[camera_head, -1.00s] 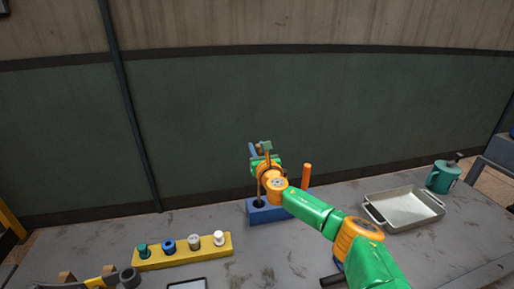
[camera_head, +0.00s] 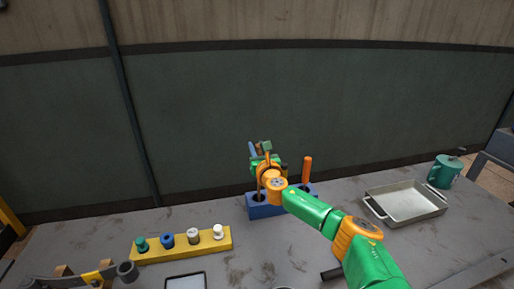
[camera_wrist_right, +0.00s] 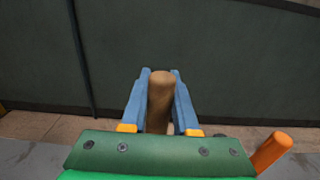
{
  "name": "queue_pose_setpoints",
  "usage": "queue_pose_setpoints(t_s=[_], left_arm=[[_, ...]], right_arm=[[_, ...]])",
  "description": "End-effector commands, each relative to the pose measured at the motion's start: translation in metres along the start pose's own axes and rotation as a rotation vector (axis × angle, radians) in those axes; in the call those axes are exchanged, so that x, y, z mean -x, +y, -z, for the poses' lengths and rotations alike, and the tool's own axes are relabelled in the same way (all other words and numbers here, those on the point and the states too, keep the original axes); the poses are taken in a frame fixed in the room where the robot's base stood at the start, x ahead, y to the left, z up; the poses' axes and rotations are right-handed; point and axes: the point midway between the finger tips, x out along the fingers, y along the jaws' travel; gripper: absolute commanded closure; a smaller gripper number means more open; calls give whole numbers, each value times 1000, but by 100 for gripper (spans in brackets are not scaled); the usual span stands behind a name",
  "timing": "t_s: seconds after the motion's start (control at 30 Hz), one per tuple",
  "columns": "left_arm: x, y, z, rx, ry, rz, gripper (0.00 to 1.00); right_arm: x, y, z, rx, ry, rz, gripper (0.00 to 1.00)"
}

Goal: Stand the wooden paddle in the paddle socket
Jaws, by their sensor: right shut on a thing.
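My right gripper (camera_head: 260,150) is raised above the blue socket block (camera_head: 268,211) at the back of the table. In the right wrist view its two blue fingers (camera_wrist_right: 160,85) are shut on the brown wooden paddle (camera_wrist_right: 160,100), which stands upright between them. In the head view the gripper and wrist hide most of the paddle. A dark round hole shows in the block's left part, below the gripper. I cannot tell whether the paddle's lower end is in it. My left gripper is not in view.
An orange rod (camera_head: 307,170) stands upright at the block's right part, close to my wrist. A yellow rack (camera_head: 185,247) with several coloured pegs is front left. A metal tray (camera_head: 404,206) and green mug (camera_head: 445,172) are at the right.

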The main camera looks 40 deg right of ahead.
Motion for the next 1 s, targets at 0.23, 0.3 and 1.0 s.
queue_pose_setpoints(t_s=[0.23, 0.3, 1.0], left_arm=[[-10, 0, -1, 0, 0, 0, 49], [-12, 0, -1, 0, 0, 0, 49], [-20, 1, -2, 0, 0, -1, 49]], right_arm=[[0, 0, 12, -1, 0, 0, 100], [0, 0, 14, 0, 0, 0, 100], [0, 0, 24, 1, 0, 0, 100]])
